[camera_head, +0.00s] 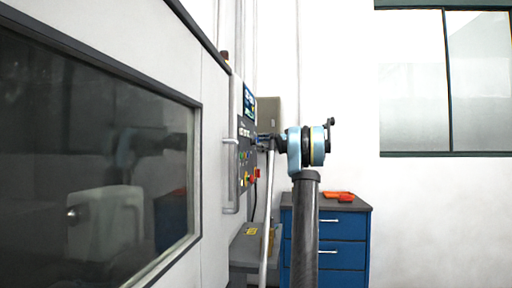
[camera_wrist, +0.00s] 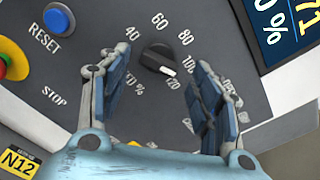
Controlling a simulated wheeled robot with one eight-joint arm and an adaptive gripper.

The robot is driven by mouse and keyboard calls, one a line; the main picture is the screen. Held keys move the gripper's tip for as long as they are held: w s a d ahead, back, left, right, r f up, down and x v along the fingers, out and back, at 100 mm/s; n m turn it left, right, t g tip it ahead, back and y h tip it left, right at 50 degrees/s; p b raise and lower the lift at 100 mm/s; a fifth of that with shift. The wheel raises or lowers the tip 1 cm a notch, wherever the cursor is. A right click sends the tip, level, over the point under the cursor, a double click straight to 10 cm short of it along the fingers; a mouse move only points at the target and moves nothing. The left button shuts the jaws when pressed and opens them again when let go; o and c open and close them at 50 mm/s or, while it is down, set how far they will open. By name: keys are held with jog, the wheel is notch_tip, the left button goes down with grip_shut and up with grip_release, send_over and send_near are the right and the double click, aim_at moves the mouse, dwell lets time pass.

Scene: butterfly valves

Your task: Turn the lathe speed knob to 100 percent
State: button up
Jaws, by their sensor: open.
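The speed knob (camera_wrist: 159,58) is black and sits on the grey control panel (camera_wrist: 235,18) in the wrist view. Its white mark faces down and right, toward the side of the scale with the 120 label. The labels 40, 60 and 80 run over its top, and the 100 label is partly hidden by the right finger. My gripper (camera_wrist: 164,66) is open, with one finger on each side of the knob and gaps showing between them. In the head view my gripper (camera_head: 266,143) is at the panel (camera_head: 246,140), and the knob cannot be made out.
A blue RESET button (camera_wrist: 59,18) and a red stop button (camera_wrist: 12,62) lie left of the knob. A display (camera_wrist: 285,25) is at upper right. In the head view a vertical handle (camera_head: 231,175) stands beside the panel, and a blue drawer cabinet (camera_head: 340,240) stands behind my arm.

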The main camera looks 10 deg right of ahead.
jog(key=v, duration=0.9)
jog(key=shift+d, duration=0.2)
